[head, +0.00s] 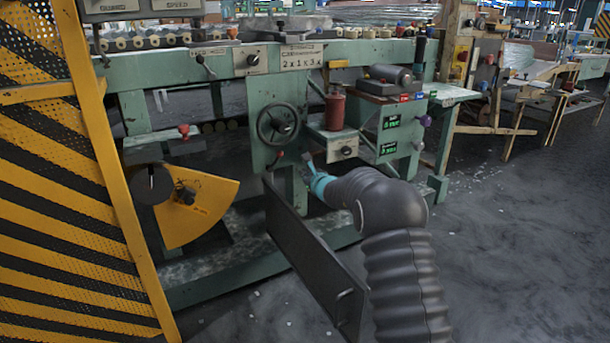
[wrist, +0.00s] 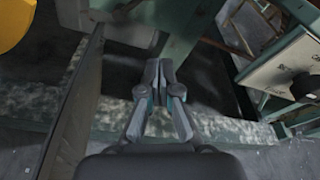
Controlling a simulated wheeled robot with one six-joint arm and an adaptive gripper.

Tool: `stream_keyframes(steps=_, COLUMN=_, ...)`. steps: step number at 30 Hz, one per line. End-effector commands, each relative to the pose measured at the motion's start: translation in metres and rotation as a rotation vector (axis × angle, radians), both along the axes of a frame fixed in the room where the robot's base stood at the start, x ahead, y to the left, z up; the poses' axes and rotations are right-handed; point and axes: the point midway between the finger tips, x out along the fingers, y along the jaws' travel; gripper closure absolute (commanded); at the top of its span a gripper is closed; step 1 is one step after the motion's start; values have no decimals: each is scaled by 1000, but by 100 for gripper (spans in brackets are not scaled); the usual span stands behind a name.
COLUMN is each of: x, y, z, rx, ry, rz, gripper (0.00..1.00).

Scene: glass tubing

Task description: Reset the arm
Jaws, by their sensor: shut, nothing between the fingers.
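My arm, in a dark ribbed sleeve, reaches from the lower right of the head view toward the green machine (head: 262,88). My gripper (head: 307,158) is at the arm's far end, in front of the machine frame, below the small shelf and right of the handwheel. In the wrist view my gripper (wrist: 158,64) points away from the camera with its fingertips together and nothing between them. A dark upright panel (head: 312,262) stands just left of the arm. It also shows close to the gripper's left in the wrist view (wrist: 72,115).
A yellow quadrant (head: 208,204) and a striped yellow guard (head: 70,190) stand to the left. Open floor (head: 510,245) lies to the right.

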Motion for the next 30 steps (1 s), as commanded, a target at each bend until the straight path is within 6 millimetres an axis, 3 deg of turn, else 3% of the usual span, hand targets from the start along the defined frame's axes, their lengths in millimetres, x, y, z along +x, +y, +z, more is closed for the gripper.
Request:
stream_keyframes(steps=5, x=-10, y=2, z=24, rx=-44, ry=-28, rz=35, gripper=100)
stream_keyframes(steps=11, x=-60, y=9, z=99, rx=-237, ry=-126, rz=181, gripper=100)
stream_keyframes(steps=15, x=-109, y=12, z=145, rx=-405, ry=-198, rz=305, gripper=100)
stream_keyframes(steps=21, x=-188, y=11, z=194, rx=-647, ry=-287, rz=480, gripper=100)
stream_keyframes(steps=30, x=-316, y=-7, z=229, rx=-1020, ry=-376, rz=736, gripper=100)
